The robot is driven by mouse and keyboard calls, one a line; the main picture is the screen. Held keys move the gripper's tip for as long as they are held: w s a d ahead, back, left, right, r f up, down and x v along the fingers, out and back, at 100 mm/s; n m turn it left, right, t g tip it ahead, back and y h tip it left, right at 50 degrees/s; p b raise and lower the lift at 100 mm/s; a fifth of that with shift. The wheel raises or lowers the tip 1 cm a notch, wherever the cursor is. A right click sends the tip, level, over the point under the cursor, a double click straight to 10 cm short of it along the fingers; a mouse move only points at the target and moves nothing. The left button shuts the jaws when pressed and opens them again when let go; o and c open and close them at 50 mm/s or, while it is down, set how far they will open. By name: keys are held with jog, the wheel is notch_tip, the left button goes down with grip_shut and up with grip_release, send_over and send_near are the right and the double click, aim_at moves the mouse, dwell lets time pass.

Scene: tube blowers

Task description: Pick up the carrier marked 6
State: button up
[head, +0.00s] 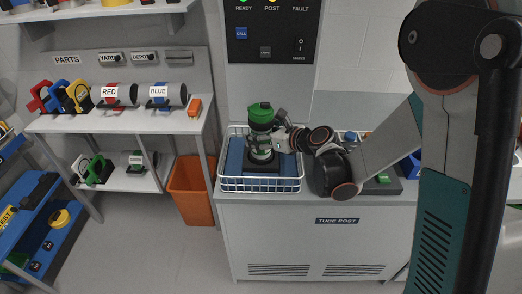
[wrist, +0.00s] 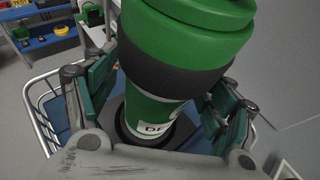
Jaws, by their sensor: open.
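A green carrier (head: 260,110) with a dark band stands upright on a dark base in the wire basket on the tube post counter. In the wrist view the green carrier (wrist: 195,40) fills the middle, with a white label starting "DE"; no 6 is readable on it. My gripper (head: 278,143) comes from the right at the carrier's height. In the wrist view my gripper (wrist: 158,108) is open, with one teal-padded finger on each side of the carrier's body. I cannot tell whether either pad touches it.
The white wire basket (head: 232,184) has a blue lining and a raised rim around the carrier. A control panel (head: 272,33) stands behind. An orange bin (head: 191,190) and a shelf with a red carrier (head: 121,94) and a blue carrier (head: 170,94) stand left. Floor in front is clear.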

jog(key=shift+w+a+f, duration=0.1)
jog(key=shift+w+a, duration=0.05)
jog(key=shift+w, duration=0.05)
jog(key=c, duration=1.7)
